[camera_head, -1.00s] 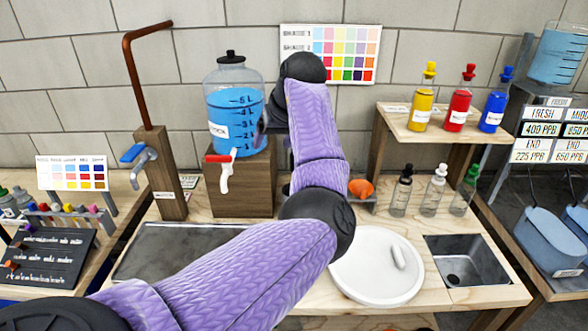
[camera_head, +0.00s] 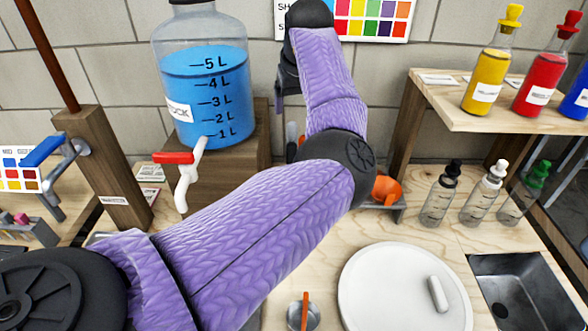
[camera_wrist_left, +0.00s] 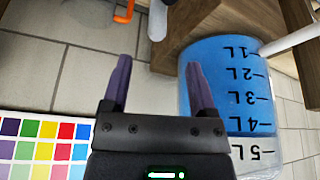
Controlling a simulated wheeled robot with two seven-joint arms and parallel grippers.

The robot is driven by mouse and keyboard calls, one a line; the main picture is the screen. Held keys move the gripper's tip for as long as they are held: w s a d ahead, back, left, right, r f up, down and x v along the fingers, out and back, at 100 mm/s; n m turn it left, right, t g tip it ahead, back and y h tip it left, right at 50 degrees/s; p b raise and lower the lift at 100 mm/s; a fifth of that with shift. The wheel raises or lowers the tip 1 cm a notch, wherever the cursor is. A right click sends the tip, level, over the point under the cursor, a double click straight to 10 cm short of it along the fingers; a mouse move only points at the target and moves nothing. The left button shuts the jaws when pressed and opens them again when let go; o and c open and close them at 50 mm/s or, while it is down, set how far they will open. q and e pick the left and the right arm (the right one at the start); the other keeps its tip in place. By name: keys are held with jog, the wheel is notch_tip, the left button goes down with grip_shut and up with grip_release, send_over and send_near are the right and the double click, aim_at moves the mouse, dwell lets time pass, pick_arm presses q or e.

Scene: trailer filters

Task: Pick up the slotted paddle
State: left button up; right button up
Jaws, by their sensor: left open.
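I cannot make out the slotted paddle for certain. A pale grey-blue upright piece (camera_head: 291,135) shows partly behind my left arm, beside the tank's wooden stand. In the left wrist view a whitish rounded piece (camera_wrist_left: 157,20) and an orange bent piece (camera_wrist_left: 124,13) show at the top edge; I cannot tell whether either is part of the paddle. My left gripper (camera_wrist_left: 157,65) is open, with nothing between its two fingers. In the head view it is a dark shape (camera_head: 286,78) right of the blue tank, largely side-on. My right gripper is not in view.
The blue water tank (camera_head: 208,85) with its red-handled tap (camera_head: 185,160) stands close left of the gripper. An orange funnel (camera_head: 386,190), several capped bottles (camera_head: 440,195) and a wooden shelf (camera_head: 440,112) are right. A white round plate (camera_head: 380,290) and sink (camera_head: 515,290) are in front.

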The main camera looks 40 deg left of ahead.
aim_at(292, 136)
pick_arm(q)
jog(key=b+x, duration=0.1)
jog(key=x, duration=0.6)
jog(key=d+b+x, duration=0.1)
jog(key=x, duration=0.2)
jog(key=shift+a+f+b, duration=0.15)
jog(key=shift+f+b, duration=0.15)
jog(key=shift+f, duration=0.2)
grip_shut()
